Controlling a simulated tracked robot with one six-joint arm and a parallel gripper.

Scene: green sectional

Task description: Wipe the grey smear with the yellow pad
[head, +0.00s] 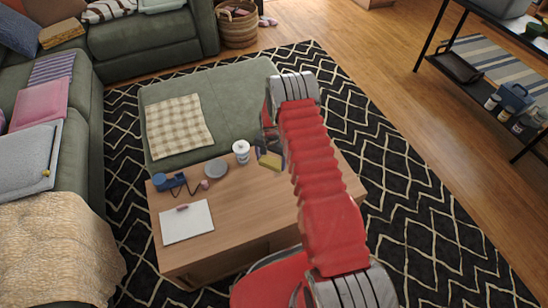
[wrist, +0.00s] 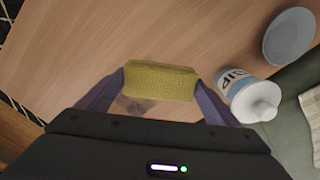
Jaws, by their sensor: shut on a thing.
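The yellow pad (wrist: 160,80) is a ribbed block held between the two purple fingers of my gripper (wrist: 159,84). In the head view the pad (head: 270,160) shows just left of my red arm, over the wooden table (head: 240,212). The grey smear (wrist: 136,105) is a faint dark patch on the tabletop, partly seen just below the pad in the wrist view, between the fingers. The pad hides part of that area. I cannot tell whether the pad touches the table. I cannot make out the smear in the head view.
A white bottle (wrist: 250,95) stands close beside the right finger; it also shows in the head view (head: 241,151). A grey disc (head: 216,168), a blue object with a cord (head: 170,182) and white paper (head: 187,222) lie further left. A green ottoman (head: 235,105) adjoins the table.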

